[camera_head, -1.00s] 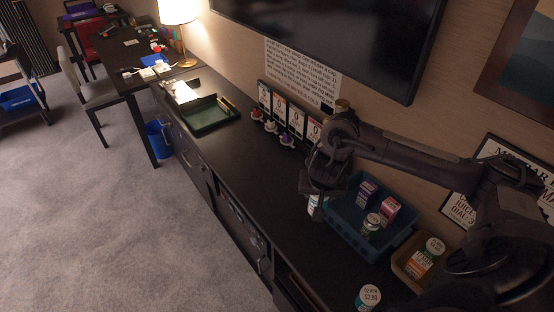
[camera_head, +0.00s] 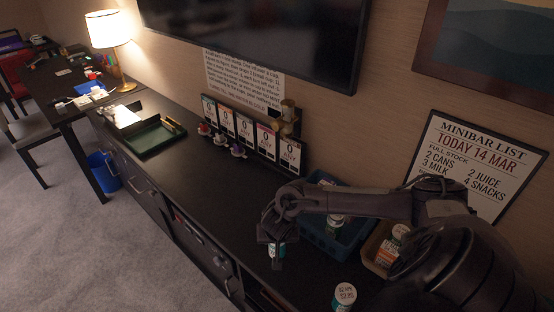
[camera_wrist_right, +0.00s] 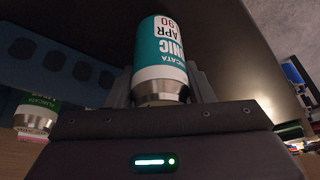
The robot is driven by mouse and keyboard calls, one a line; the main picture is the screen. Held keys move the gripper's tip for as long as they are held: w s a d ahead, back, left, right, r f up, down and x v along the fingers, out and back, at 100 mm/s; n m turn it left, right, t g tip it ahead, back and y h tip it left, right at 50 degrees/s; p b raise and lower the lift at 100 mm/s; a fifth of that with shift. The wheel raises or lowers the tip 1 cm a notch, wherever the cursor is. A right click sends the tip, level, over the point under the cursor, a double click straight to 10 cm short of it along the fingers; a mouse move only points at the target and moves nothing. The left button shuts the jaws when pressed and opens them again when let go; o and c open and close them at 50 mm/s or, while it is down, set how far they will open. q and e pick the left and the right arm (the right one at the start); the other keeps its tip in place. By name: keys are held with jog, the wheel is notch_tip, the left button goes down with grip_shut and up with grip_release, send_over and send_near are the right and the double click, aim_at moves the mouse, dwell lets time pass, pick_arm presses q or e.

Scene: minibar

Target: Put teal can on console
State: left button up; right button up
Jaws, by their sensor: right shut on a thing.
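My right gripper (camera_head: 276,240) is shut on the teal can (camera_head: 278,252), left of the blue crate and over the front part of the dark console (camera_head: 190,165). In the right wrist view the teal can (camera_wrist_right: 162,60) stands between the fingers, with a white band, red and black print and a silver end. I cannot tell whether it touches the console top. My left gripper is not in view.
A blue crate (camera_head: 312,232) with a green-labelled can (camera_head: 335,222) is partly behind my right arm. A cardboard box (camera_head: 372,258) and another teal-and-white can (camera_head: 344,294) are nearer. Price cards (camera_head: 243,125) and a green tray (camera_head: 155,138) stand farther left.

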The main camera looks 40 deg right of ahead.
jog(key=shift+w+f, duration=0.1)
jog(key=shift+f, duration=0.3)
jog(key=shift+f, duration=0.1)
jog(key=o, duration=1.1)
